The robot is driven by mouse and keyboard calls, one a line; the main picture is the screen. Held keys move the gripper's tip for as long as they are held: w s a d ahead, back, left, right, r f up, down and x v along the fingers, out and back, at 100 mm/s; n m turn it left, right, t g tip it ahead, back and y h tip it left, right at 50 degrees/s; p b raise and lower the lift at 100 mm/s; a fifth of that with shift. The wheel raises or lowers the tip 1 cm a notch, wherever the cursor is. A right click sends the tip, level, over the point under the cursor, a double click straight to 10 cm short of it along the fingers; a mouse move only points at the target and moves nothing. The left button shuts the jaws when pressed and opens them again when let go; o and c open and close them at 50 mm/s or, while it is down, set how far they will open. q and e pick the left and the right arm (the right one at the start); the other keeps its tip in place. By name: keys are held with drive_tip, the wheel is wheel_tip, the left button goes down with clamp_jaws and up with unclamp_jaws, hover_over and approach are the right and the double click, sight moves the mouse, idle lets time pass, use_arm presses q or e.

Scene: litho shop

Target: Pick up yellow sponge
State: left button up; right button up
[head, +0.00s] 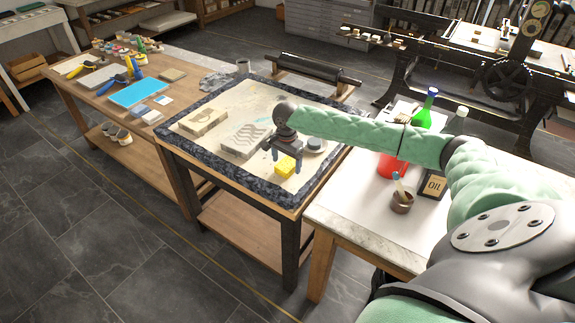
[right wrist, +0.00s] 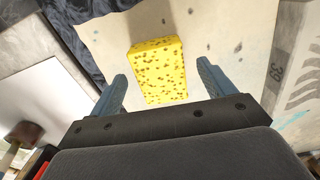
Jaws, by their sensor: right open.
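The yellow sponge (head: 285,167) lies on the paper-covered top of the dark-edged table. In the right wrist view the sponge (right wrist: 158,72) is a yellow block with dark speckles. My right gripper (head: 284,156) is just above the sponge in the head view. In the right wrist view its two blue-grey fingers (right wrist: 161,78) are spread apart, with the sponge between and beyond them, a gap on each side. It holds nothing. My left gripper is not in view.
Two stone blocks (head: 203,121) and (head: 243,138) lie left of the sponge. A black roller (head: 312,68) lies behind.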

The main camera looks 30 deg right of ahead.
drive_tip(key=shift+f, duration=0.95)
drive_tip(key=c, duration=1.1)
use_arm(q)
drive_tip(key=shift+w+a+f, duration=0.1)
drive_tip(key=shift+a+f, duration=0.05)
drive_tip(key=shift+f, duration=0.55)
use_arm(e)
drive_tip(key=shift+o, duration=0.2)
drive_tip(key=shift+r, duration=0.1)
